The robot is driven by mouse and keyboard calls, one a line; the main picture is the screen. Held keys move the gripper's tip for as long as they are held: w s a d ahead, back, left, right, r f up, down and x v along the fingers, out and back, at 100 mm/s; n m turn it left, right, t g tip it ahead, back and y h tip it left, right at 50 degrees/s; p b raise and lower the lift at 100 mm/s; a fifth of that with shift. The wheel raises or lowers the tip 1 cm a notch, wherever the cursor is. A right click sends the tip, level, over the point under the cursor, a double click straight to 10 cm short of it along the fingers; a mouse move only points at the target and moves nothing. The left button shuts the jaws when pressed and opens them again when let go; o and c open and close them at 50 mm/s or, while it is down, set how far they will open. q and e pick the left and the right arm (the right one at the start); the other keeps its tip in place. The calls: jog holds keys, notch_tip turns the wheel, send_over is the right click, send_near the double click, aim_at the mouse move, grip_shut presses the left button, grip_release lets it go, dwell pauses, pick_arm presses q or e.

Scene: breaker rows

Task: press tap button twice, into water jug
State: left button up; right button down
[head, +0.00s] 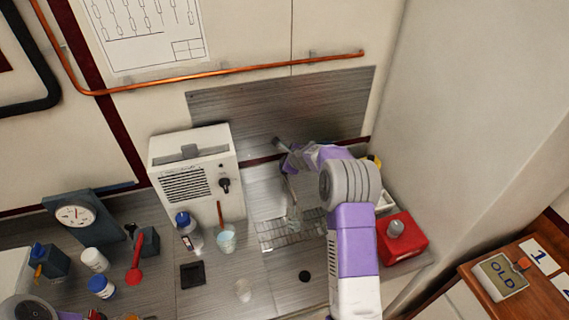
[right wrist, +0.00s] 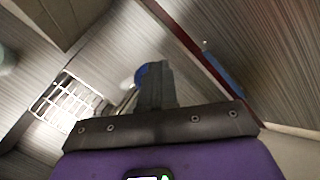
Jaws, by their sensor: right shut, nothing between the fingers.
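My right gripper (head: 289,158) is at the tap (head: 280,143) on the back wall, above the sink grate. Its hand and purple arm cover much of the tap in the head view. In the right wrist view its dark fingers (right wrist: 156,85) are closed with nothing between them. A blue round part (right wrist: 141,76), perhaps the tap button, shows just behind the fingertips; I cannot tell whether they touch it.
The metal grate (head: 275,235) lies under the tap. A white vented unit (head: 197,172) stands to the left, with a light cup (head: 226,240) and blue-capped bottle (head: 188,232) before it. A red box with a grey knob (head: 402,240) stands right of my arm.

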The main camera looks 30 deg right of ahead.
jog(key=shift+r+p, duration=0.3)
jog(key=shift+r, duration=0.3)
notch_tip(320, 180, up, 3)
jog(key=p, duration=0.2)
jog(key=shift+f+p, duration=0.1)
jog(key=shift+p, duration=0.25)
jog(key=shift+r+p, duration=0.7)
jog(key=shift+r, duration=0.45)
jog(key=shift+f, duration=0.1)
